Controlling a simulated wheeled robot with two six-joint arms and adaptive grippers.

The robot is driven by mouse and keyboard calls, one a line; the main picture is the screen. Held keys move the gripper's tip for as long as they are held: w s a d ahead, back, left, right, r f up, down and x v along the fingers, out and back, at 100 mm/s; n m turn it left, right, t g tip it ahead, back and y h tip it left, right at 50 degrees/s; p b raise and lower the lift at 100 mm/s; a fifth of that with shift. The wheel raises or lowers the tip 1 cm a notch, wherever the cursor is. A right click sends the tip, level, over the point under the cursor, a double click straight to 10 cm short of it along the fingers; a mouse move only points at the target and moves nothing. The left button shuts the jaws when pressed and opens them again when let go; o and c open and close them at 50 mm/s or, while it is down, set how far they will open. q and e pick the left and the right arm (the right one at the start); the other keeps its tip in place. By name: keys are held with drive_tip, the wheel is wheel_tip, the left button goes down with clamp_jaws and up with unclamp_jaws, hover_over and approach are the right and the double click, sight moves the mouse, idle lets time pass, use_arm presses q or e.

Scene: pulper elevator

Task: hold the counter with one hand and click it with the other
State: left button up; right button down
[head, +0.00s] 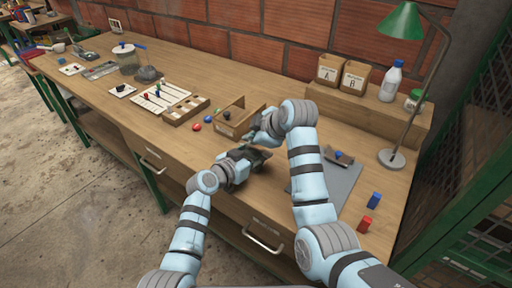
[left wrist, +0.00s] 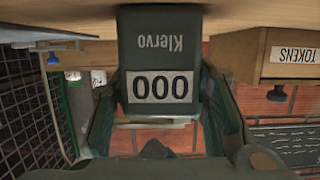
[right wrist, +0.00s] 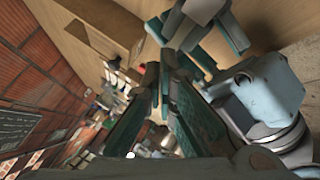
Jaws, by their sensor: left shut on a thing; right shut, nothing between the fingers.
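In the head view the counter is hard to make out among the dark fingers. My right gripper (head: 261,138) is close behind and above the left gripper, over the bench. In the right wrist view its fingers (right wrist: 165,85) are together and empty, with the left gripper just beyond them. I cannot tell if they touch the counter. Its button is not clearly visible.
A wooden tokens box (head: 240,118) stands just behind the grippers. A grey mat (head: 335,180) lies to the right, near a blue block (head: 374,200) and a red block (head: 365,224). A green lamp (head: 402,22) stands at the back right. The bench's front edge is close.

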drive_tip(key=shift+f, duration=0.15)
drive_tip(key=shift+f, duration=0.3)
drive_tip(key=shift+d+f, duration=0.1)
drive_tip(key=shift+f, duration=0.45)
idle(0.9)
drive_tip(key=shift+r, duration=1)
wheel_tip(320, 180, up, 5)
drive_tip(key=shift+w, duration=0.1)
idle(0.5)
